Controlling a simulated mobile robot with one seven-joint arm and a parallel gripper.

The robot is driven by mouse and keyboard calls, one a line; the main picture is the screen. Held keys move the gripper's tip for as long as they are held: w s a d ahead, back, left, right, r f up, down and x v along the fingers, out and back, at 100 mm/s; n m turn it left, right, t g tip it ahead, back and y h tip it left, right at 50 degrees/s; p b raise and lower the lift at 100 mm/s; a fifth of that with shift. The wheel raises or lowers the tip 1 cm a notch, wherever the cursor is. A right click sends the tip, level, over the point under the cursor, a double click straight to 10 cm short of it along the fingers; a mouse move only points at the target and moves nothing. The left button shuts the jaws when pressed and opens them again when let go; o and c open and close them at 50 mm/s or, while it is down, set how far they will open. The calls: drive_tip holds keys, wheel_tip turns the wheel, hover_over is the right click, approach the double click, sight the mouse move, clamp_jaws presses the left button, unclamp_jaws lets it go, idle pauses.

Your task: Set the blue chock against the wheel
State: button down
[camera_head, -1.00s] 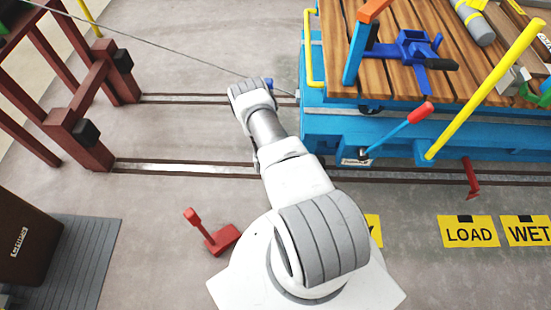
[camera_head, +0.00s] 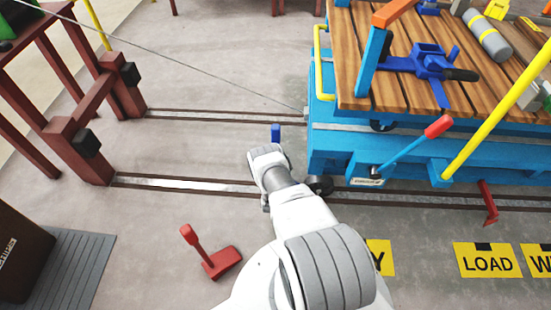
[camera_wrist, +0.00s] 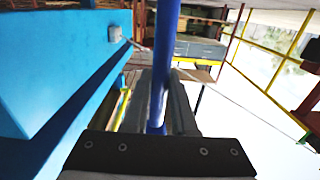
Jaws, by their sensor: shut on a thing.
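My gripper (camera_wrist: 160,112) is shut on the upright blue handle (camera_wrist: 166,45) of what appears to be the blue chock. In the head view only a small blue part (camera_head: 276,132) shows beyond my wrist; the chock's body is hidden. A dark wheel (camera_head: 320,187) shows low at the blue cart's left end, by the near rail, just right of my wrist. I cannot tell whether the chock touches the wheel or the floor. In the wrist view the cart's blue side (camera_wrist: 60,75) is close on the left.
The blue cart (camera_head: 335,142) has a wooden deck (camera_head: 400,85) and a red-tipped lever (camera_head: 408,150). A red chock-like piece (camera_head: 215,255) is on the floor. A cable (camera_head: 200,73) runs to the cart. The track left of my wrist is clear up to the dark red frame (camera_head: 75,150).

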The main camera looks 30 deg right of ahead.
drive_tip(key=shift+w+f, duration=0.1)
drive_tip(key=shift+f, duration=0.25)
drive_tip(key=c, duration=0.7)
unclamp_jaws()
drive_tip(key=shift+f, duration=0.15)
drive_tip(key=shift+s+a, duration=0.1)
drive_tip(key=shift+s, duration=0.1)
